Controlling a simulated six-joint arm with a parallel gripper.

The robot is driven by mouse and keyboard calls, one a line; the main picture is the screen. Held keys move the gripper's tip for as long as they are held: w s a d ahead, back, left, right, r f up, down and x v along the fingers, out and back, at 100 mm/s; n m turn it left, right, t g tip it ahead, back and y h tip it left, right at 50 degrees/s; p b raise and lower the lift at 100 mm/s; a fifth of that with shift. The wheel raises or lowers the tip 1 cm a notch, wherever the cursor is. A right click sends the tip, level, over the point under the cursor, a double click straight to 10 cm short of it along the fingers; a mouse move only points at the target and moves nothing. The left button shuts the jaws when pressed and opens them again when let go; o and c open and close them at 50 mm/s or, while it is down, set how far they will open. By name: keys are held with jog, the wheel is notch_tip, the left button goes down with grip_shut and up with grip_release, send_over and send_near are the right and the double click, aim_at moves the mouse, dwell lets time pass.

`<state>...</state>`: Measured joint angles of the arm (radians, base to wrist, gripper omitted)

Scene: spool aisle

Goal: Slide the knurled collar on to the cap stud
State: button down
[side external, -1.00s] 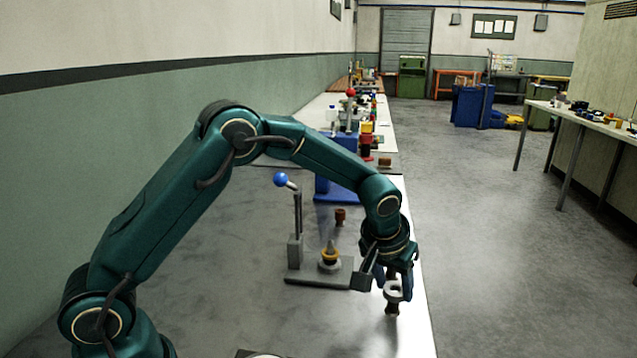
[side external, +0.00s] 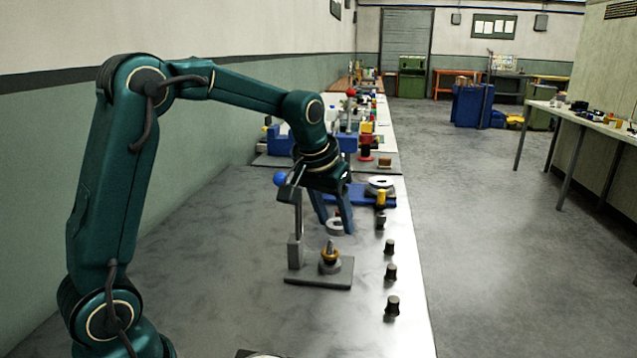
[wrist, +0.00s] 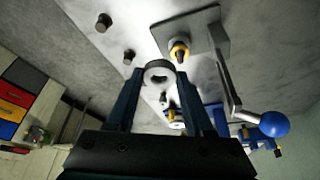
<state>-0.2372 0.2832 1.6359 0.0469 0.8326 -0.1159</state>
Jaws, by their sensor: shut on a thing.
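My gripper (side external: 335,225) is shut on the knurled collar (side external: 336,230), a light grey ring with a hole. The wrist view shows the collar (wrist: 160,73) between the two fingertips (wrist: 159,78). Whether the hole lines up with the stud cannot be told.
A lever with a blue ball knob (wrist: 273,124) rises from the plate, close to my gripper. Several dark pegs (side external: 392,306) stand along the bench's right edge. A blue fixture (side external: 370,195) lies behind.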

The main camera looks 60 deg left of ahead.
aim_at(331, 244)
jog(key=shift+w+a+r+n+y, duration=0.15)
jog(key=shift+a+n+y, duration=0.1)
jog(key=shift+n, duration=0.35)
jog(key=shift+s+a+r+n+y, duration=0.1)
jog(key=shift+a+n+y, duration=0.15)
jog(key=shift+n, duration=0.35)
jog(key=w+a+n, duration=0.1)
jog(key=n, duration=0.1)
jog(key=w+a+f+n+g+y, duration=0.1)
jog(key=n, duration=0.1)
jog(key=a+f+n, duration=0.1)
jog(key=shift+w+a+f+n+g+y, duration=0.1)
jog(key=shift+w+a+n+g+y, duration=0.1)
jog(key=shift+w+n+g+y, duration=0.15)
jog(key=shift+f, duration=0.15)
jog(key=shift+f, duration=3.05)
